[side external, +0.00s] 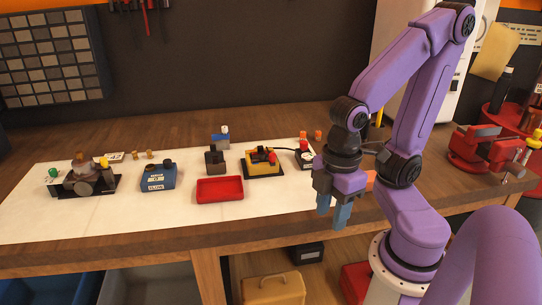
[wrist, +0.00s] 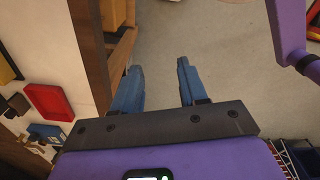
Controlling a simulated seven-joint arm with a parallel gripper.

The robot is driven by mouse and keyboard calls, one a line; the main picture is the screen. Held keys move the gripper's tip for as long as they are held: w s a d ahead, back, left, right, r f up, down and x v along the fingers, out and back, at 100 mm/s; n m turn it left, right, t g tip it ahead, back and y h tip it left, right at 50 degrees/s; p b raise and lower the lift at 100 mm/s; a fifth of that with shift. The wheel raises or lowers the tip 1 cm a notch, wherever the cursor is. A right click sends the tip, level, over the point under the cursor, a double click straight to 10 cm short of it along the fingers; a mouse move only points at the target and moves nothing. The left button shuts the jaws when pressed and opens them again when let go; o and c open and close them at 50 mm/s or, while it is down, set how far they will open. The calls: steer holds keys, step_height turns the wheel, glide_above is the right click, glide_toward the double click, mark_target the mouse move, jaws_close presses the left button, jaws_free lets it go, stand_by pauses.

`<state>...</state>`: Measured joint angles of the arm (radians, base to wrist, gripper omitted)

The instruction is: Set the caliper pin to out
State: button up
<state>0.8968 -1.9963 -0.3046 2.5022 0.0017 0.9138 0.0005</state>
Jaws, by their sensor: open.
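My gripper (side external: 332,213) is open and empty over the front edge of the bench, right of the white mat. In the wrist view my gripper (wrist: 158,66) shows two blue fingers apart, with bare floor beyond. I cannot tell for sure which part is the caliper pin. A grey rounded fixture (side external: 84,184) on a black base stands at the mat's left, with a yellow knob (side external: 104,163) and a green-topped piece (side external: 53,174). A yellow unit (side external: 262,168) with red and black parts stands at the mat's right. No pin position can be read. My gripper touches none of them.
A blue labelled box (side external: 158,179), a grey block (side external: 215,160), a red tray (side external: 220,190) and a blue block (side external: 220,141) stand mid-mat. A red vise (side external: 486,150) is at right. The mat's front strip is clear.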

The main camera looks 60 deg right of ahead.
stand_by(0.3)
steer(key=shift+o, duration=0.5)
step_height(320, 180, up, 13)
steer(key=m, duration=1.3)
glide_above(273, 154)
step_height(273, 154, down, 18)
steer(key=shift+r, duration=0.25)
